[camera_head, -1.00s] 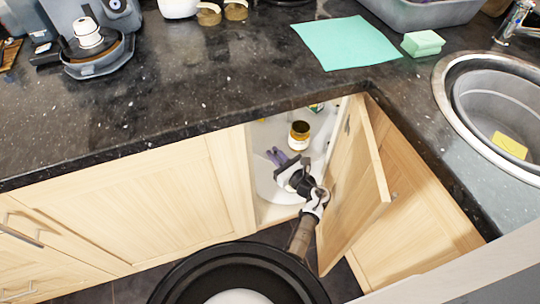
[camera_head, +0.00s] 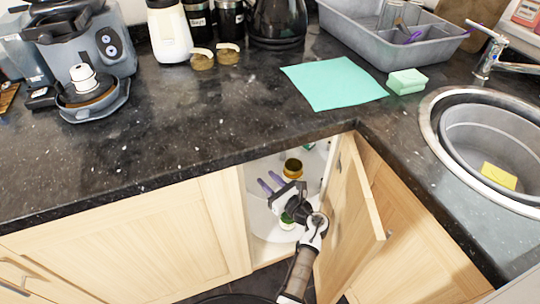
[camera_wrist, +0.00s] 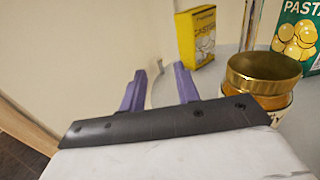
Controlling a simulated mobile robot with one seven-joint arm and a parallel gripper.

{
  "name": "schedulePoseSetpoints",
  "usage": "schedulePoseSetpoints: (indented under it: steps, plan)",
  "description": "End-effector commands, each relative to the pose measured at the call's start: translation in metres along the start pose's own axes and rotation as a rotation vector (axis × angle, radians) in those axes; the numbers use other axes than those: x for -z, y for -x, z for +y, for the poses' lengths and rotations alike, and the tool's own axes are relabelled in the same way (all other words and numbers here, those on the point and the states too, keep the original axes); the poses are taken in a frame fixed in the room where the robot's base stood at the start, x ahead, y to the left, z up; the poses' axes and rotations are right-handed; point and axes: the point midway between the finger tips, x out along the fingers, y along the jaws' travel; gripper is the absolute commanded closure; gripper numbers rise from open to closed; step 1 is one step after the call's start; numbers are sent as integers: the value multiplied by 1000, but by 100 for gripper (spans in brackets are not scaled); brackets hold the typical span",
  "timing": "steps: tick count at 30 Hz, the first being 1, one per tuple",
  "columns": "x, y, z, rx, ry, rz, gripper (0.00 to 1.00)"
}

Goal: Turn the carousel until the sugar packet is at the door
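The carousel (camera_head: 262,222) is a pale round shelf inside the open corner cabinet; its surface also shows in the wrist view (camera_wrist: 222,72). The wooden door (camera_head: 350,215) stands open at the right of the opening. My gripper (camera_head: 270,184) is inside the cabinet over the carousel; its two purple fingers (camera_wrist: 160,88) are apart with nothing seen between them.
A gold-lidded jar (camera_wrist: 262,78) is close to the right of my fingers. A green pasta box (camera_wrist: 300,35) stands behind it. A green-topped item (camera_head: 287,222) is beside my wrist. The dark counter (camera_head: 190,140) overhangs the opening; the door is close to my arm's right.

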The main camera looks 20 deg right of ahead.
Motion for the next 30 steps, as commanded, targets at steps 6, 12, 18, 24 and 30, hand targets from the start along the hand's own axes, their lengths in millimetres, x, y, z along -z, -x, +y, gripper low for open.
schedulePoseSetpoints:
  steps: [6,12,18,24,30]
  plan:
    - [-58,0,-1,1,6,-4,68]
    - [-102,0,-2,2,4,-3,68]
    - [-127,0,-2,3,2,-2,68]
    - [-134,0,-2,3,0,-1,68]
    - [-134,0,-2,3,0,-1,68]
